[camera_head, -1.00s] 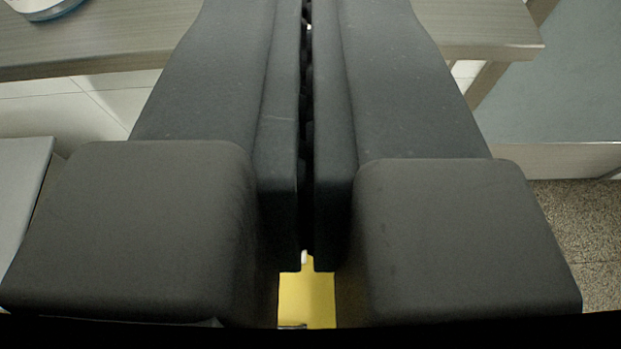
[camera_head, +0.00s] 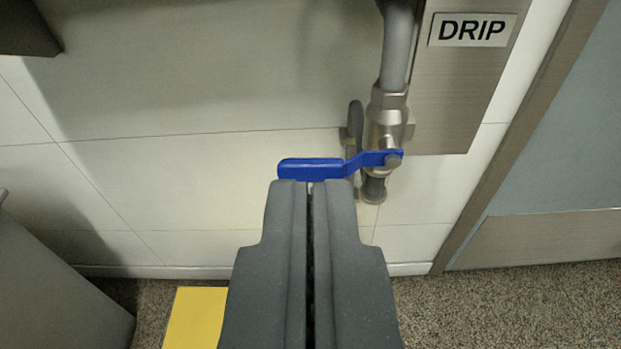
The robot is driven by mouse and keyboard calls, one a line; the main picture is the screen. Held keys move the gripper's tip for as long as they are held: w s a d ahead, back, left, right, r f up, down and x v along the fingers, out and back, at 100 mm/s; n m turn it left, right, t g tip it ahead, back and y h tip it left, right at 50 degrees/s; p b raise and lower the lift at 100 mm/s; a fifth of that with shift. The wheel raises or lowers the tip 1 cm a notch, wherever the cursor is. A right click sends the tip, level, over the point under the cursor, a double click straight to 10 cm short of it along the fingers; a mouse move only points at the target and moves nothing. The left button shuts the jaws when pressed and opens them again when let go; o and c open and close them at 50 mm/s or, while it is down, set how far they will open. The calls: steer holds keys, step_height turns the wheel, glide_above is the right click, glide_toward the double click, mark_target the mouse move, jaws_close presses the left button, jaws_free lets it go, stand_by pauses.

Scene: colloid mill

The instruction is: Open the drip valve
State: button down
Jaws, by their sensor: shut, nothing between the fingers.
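The drip valve (camera_head: 387,118) is a metal fitting on a grey vertical pipe, beside a steel panel with a DRIP label (camera_head: 472,30). Its blue lever handle (camera_head: 318,169) points left from the valve's pivot, roughly level and across the pipe. My gripper (camera_head: 312,183) is shut and empty. Its fingertips appear just below the left end of the blue handle in the picture. I cannot tell whether they touch it. The fingers hide part of the wall and floor behind them.
A tiled wall (camera_head: 180,190) stands behind the valve. A yellow patch (camera_head: 195,316) lies on the speckled floor at lower left. A grey box-like body (camera_head: 55,285) is at the left edge. A door-like blue-grey panel with a wooden frame (camera_head: 520,140) is at right.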

steer(key=b, duration=0.2)
glide_above(311, 168)
steer(key=f+v, duration=0.1)
steer(key=v, duration=0.1)
step_height(311, 168, down, 2)
steer(key=shift+f+b, duration=0.6)
steer(key=shift+f, duration=1.35)
steer(key=shift+d+f, duration=0.1)
steer(key=shift+d, duration=0.15)
